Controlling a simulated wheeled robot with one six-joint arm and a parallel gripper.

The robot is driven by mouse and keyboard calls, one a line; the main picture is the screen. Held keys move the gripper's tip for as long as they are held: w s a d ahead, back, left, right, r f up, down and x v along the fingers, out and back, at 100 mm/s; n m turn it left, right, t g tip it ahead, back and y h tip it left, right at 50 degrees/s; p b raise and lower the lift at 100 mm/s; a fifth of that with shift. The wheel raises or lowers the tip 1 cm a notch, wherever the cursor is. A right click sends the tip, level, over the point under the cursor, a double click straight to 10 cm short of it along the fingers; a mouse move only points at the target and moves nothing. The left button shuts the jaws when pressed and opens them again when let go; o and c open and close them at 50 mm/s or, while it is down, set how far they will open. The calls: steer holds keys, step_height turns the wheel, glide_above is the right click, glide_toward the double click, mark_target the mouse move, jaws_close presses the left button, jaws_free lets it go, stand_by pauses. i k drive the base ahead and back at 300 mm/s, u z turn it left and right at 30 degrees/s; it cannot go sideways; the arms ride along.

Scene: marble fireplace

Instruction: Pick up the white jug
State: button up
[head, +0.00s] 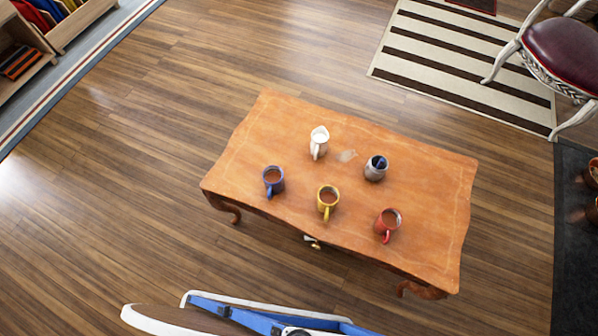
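The white jug (319,141) stands upright near the back of a wooden table, left of the table's middle. Its handle faces the front of the table. My gripper is not in view.
On the table (420,165) stand a blue mug (273,180), a yellow mug (328,199), a red mug (388,222) and a grey pot (375,168). Chair (568,50) and striped rug (450,50) are upper right. Wooden floor (130,190) left of the table is clear.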

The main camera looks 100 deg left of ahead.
mark_target(320, 136)
steer(key=u, duration=2.5)
